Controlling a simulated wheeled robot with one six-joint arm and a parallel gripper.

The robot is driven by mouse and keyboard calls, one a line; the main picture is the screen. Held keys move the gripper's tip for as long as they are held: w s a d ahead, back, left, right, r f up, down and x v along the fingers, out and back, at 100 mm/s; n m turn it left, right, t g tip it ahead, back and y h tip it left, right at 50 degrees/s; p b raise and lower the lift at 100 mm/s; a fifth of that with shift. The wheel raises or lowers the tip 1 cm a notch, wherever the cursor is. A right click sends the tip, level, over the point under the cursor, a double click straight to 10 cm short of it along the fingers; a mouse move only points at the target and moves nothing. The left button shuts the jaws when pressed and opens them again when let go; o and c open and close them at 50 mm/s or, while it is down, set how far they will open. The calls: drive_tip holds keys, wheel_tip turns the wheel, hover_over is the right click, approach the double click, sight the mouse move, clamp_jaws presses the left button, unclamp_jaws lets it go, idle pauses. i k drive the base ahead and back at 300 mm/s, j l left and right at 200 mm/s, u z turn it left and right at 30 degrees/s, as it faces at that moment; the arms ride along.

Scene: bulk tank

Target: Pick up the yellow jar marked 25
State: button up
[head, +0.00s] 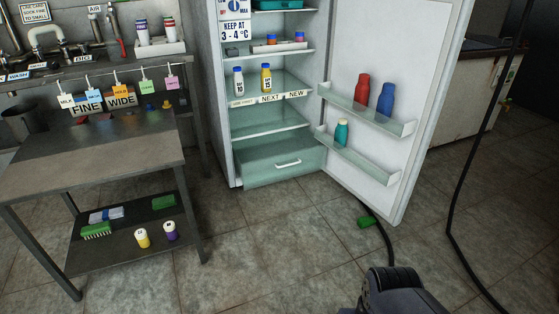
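The yellow jar's dark marking is too small to read surely. A second yellow jar with a white lid (141,238) stands on the lower shelf of the metal table, beside a purple jar with a pale lid (170,230). Its marking is also unclear. Part of my arm shows at the bottom edge, right of centre. My gripper's fingers are not in view.
The fridge door (405,60) stands open to the right, with red, blue and teal bottles on its racks. A label strip (270,98) runs along the shelf front. The tiled floor before the fridge is mostly clear.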

sight(141, 235)
drive_tip(key=u, duration=1.45)
drive_tip(key=i+j+u, duration=0.1)
drive_tip(key=i+j, duration=0.15)
drive_tip(key=i, duration=0.2)
drive_tip(key=i+j, duration=0.15)
drive_tip(key=i, duration=0.3)
drive_tip(key=i+j+u, duration=0.15)
drive_tip(key=i, duration=0.35)
drive_tip(key=i+j, duration=0.2)
drive_tip(key=i, duration=0.25)
drive_tip(key=u, duration=0.05)
